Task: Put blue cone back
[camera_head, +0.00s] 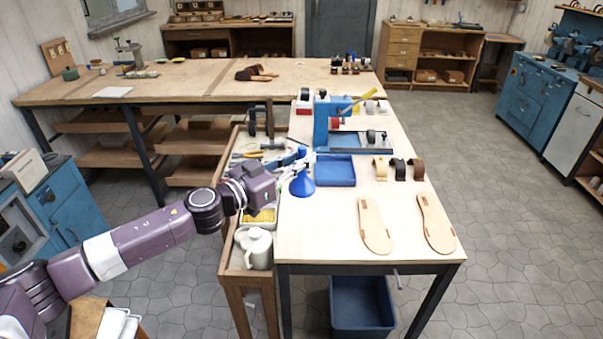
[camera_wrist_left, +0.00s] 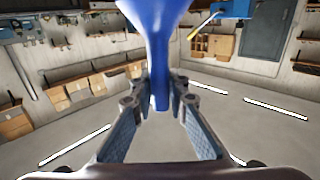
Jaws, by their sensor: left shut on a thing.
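The blue cone (camera_head: 302,184) is at the left edge of the light wooden table, wide end down and narrow end up. My left gripper (camera_head: 298,163) is shut on its narrow upper part. In the left wrist view, the blue cone (camera_wrist_left: 166,35) stands between the two fingers of the left gripper (camera_wrist_left: 161,100). I cannot tell whether the cone's rim touches the table. My right gripper is not in view.
A blue tray (camera_head: 335,171) lies right beside the cone, with a blue press (camera_head: 322,122) behind it. A narrow wooden side bench with tools and a white jug (camera_head: 256,249) runs along the left. Two sandal soles (camera_head: 375,226) lie at the front right. The table's front left is clear.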

